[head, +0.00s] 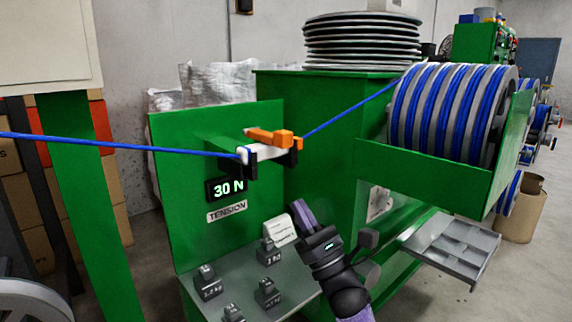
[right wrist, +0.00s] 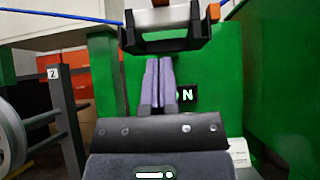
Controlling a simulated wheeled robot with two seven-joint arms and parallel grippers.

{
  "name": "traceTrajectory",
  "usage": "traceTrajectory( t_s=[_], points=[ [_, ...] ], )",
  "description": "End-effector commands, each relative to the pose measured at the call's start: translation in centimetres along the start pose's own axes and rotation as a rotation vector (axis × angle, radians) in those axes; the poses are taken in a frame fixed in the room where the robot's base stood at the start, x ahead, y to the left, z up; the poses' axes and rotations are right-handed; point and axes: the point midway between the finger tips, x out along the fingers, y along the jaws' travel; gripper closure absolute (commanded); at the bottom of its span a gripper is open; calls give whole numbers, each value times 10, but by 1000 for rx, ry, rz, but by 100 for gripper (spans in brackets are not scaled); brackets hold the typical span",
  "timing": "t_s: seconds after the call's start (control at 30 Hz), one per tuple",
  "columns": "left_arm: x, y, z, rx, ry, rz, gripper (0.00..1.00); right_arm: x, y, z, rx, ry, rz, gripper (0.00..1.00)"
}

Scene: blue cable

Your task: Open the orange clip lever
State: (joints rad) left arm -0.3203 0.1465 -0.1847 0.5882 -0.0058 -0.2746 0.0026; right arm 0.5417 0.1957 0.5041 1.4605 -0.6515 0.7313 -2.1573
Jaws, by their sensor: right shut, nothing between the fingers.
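The orange clip lever (head: 270,137) lies roughly flat along the top of a white clip body (head: 264,153), held by dark brackets on the green machine. The blue cable (head: 120,145) runs from the left edge to the clip and on up to the spool. My right gripper (head: 301,213) is below and a little right of the clip, apart from it, with its purple fingers shut and empty. In the right wrist view the fingers (right wrist: 159,78) point up towards the clip's dark bracket (right wrist: 165,40), with orange parts above it. My left gripper is not in view.
A "30 N" display (head: 229,188) is below the clip. Several dark labelled weights (head: 208,283) and a white card (head: 279,230) stand on the grey shelf (head: 240,278) beneath. A large cable spool (head: 450,112) is at the right, with a grey tray (head: 452,247) below it.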

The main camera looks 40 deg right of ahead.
Motion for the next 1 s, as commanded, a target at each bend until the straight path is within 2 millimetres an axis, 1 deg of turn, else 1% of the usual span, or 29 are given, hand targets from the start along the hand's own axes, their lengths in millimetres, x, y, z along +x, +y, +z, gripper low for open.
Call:
traceTrajectory(
  t_s=[0.1, 0.27, 0.3, 0.4, 0.5, 0.6, 1.0],
  points=[
    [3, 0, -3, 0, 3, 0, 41, 26, 0, -1, -2, -2, 1, 100],
    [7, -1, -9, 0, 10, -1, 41, 60, 0, -1, -1, -1, 0, 100],
    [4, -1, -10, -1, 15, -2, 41, 66, 0, 6, -2, 0, 1, 100],
    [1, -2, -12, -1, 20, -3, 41, 77, 0, 18, -2, 0, 1, 100],
    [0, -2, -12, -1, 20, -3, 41, 84, 0, 25, -2, 0, 0, 100],
    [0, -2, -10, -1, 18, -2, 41, 87, 0, 28, 0, 1, 0, 100],
    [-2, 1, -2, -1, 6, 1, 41, 88, 0, 29, 0, 7, -1, 100]
  ],
)
